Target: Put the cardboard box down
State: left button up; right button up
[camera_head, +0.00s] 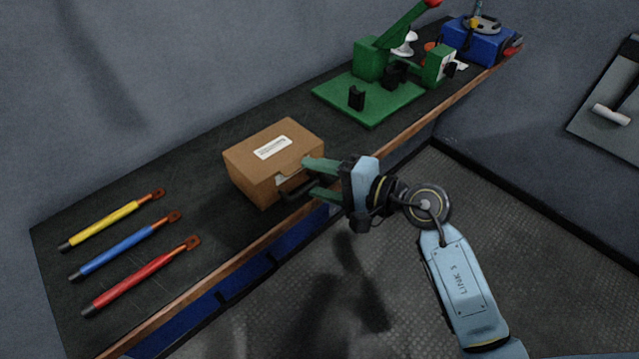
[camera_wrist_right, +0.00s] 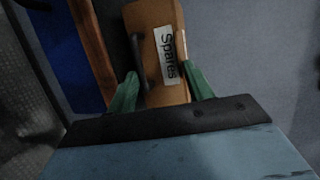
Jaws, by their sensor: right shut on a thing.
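The brown cardboard box (camera_head: 248,162) has a white label on top and a dark handle on its front side. In the head view it is at or just above the dark workbench top (camera_head: 215,215), near the front edge; I cannot tell if it touches. My right gripper (camera_head: 308,178) reaches in from the right, its green fingers shut on the box at the handle side. In the right wrist view the box (camera_wrist_right: 155,18) shows a "Spares" label and lies between the green fingers (camera_wrist_right: 160,92). My left gripper is not in view.
Yellow (camera_head: 110,220), blue (camera_head: 125,245) and red (camera_head: 140,277) rods lie on the bench to the left. A green lever press (camera_head: 370,98) stands to the right, with a blue box (camera_head: 482,45) beyond it. Bare bench lies between the rods and the cardboard box.

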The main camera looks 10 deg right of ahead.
jog(key=shift+f, duration=0.6)
jog(key=o, duration=0.7)
jog(key=shift+o, duration=0.2)
jog(key=b+v, duration=0.1)
jog(key=v, duration=1.1)
